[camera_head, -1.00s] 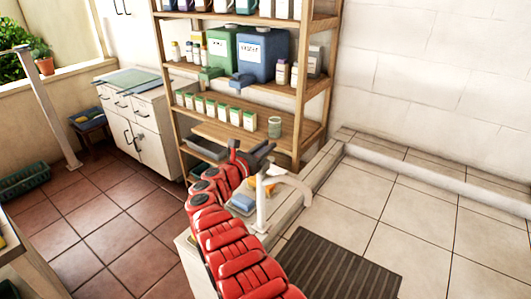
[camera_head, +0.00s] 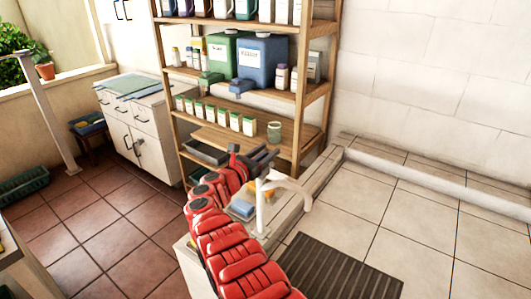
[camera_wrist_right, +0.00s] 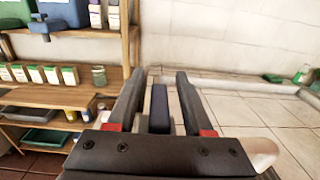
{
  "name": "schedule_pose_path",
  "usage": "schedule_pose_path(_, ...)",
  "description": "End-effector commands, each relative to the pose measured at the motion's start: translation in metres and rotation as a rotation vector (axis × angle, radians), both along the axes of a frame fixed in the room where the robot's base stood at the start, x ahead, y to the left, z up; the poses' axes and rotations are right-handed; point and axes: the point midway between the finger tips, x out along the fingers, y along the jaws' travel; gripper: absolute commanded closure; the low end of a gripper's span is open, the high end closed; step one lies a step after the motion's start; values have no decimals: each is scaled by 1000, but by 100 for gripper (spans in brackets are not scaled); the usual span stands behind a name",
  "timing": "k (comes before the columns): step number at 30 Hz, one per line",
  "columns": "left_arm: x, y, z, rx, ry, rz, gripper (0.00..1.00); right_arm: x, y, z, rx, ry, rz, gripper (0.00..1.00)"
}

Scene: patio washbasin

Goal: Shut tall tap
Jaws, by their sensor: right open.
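The tall tap (camera_head: 261,208) is a white upright post with a spout curving to the right in the head view. Its spout end shows as a pale rounded shape (camera_wrist_right: 263,152) at the lower right of the right wrist view. My right gripper (camera_head: 266,158) is at the top of the tap, at the end of my red arm. In the wrist view the right gripper (camera_wrist_right: 158,95) is open. A dark blue bar (camera_wrist_right: 159,108), seemingly the tap's lever, stands between its fingers with gaps on both sides. My left gripper is out of view.
A wooden shelf unit (camera_head: 318,95) with bottles, canisters and a jar (camera_head: 274,131) stands behind the tap. A blue sponge-like block (camera_head: 242,208) lies left of the post. A dark slatted mat (camera_head: 340,270) lies at the right. Tiled floor there is clear.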

Motion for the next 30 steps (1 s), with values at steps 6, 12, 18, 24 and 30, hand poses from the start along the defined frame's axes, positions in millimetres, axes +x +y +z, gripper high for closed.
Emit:
schedule_pose_path(6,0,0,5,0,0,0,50,-6,7,2,0,-1,3,49)
schedule_pose_path(12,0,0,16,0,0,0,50,-25,21,4,0,1,5,49)
schedule_pose_path(18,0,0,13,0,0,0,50,-56,45,0,0,1,5,49)
schedule_pose_path(24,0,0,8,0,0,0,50,-97,75,-3,1,5,6,49)
schedule_pose_path(30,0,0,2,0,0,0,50,-125,95,-2,3,2,1,49)
